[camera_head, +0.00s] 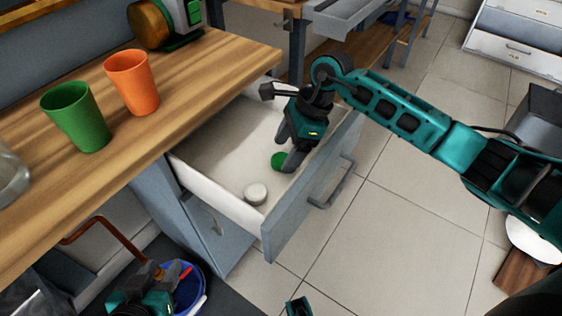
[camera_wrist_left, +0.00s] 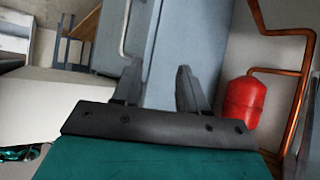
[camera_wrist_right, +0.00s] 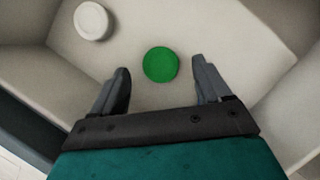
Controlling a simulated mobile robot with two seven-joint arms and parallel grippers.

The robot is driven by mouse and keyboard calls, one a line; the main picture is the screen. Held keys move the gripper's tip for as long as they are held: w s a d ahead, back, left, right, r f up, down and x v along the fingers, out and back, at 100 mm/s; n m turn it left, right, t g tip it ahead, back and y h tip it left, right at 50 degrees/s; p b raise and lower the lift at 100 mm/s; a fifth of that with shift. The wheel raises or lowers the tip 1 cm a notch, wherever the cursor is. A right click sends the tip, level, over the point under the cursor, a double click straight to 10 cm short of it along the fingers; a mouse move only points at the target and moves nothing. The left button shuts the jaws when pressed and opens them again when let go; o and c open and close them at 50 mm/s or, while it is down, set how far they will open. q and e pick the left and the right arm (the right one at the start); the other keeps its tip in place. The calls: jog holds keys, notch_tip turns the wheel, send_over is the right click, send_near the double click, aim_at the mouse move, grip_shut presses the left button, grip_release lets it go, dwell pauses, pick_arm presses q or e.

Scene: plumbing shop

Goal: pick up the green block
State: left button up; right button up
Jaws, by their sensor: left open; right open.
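The green block (camera_head: 284,161) is a round green piece lying on the floor of the open drawer (camera_head: 228,146). In the right wrist view the green block (camera_wrist_right: 160,64) lies beyond and between the two fingertips, apart from both. My right gripper (camera_head: 286,162) reaches down into the drawer, open and empty; its fingers partly cover the block in the head view. It also shows in the right wrist view (camera_wrist_right: 162,80). My left gripper (camera_wrist_left: 155,80) is open and empty, facing the grey cabinet; in the head view it is low at the left (camera_head: 177,274).
A white round piece (camera_head: 256,194) lies in the drawer near its front corner. The drawer walls and front panel (camera_head: 300,210) surround my right gripper. A green cup (camera_head: 76,116) and an orange cup (camera_head: 132,82) stand on the wooden counter. A red tank (camera_wrist_left: 244,102) and copper pipes are near my left gripper.

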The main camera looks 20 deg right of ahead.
jog(key=shift+x, duration=1.1)
jog(key=shift+r, duration=0.1)
jog(key=c, duration=1.1)
